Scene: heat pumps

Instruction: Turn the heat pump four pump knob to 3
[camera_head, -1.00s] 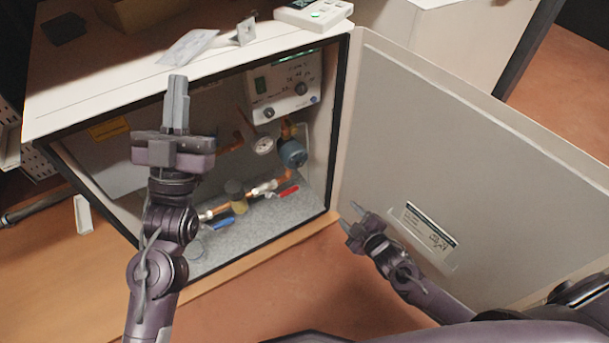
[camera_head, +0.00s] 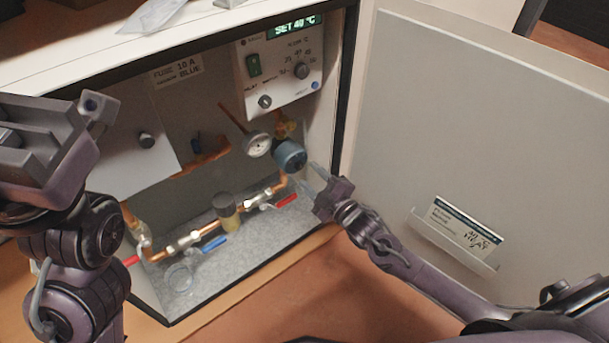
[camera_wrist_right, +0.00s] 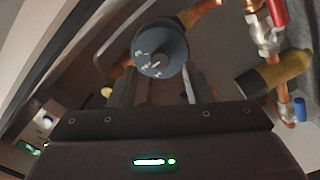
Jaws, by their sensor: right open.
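The pump (camera_head: 290,156) is a dark blue-grey round body on copper piping inside the open cabinet, at its right side. In the right wrist view its round knob face (camera_wrist_right: 160,50) points at me, with white marks too small to read surely. My right gripper (camera_head: 318,178) is open, just right of and in front of the pump. In the wrist view the two fingers of the gripper (camera_wrist_right: 158,88) flank the pump's lower edge, with nothing held; contact is unclear. My left gripper (camera_head: 50,125) is at the left, in front of the cabinet, its fingers not clear.
A white control panel (camera_head: 278,75) above the pump reads SET 40 °C. A gauge (camera_head: 257,144) sits left of the pump. Red (camera_head: 287,201) and blue (camera_head: 214,244) valve handles lie below. The open cabinet door (camera_head: 460,130) stands at the right, bearing a label (camera_head: 463,228).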

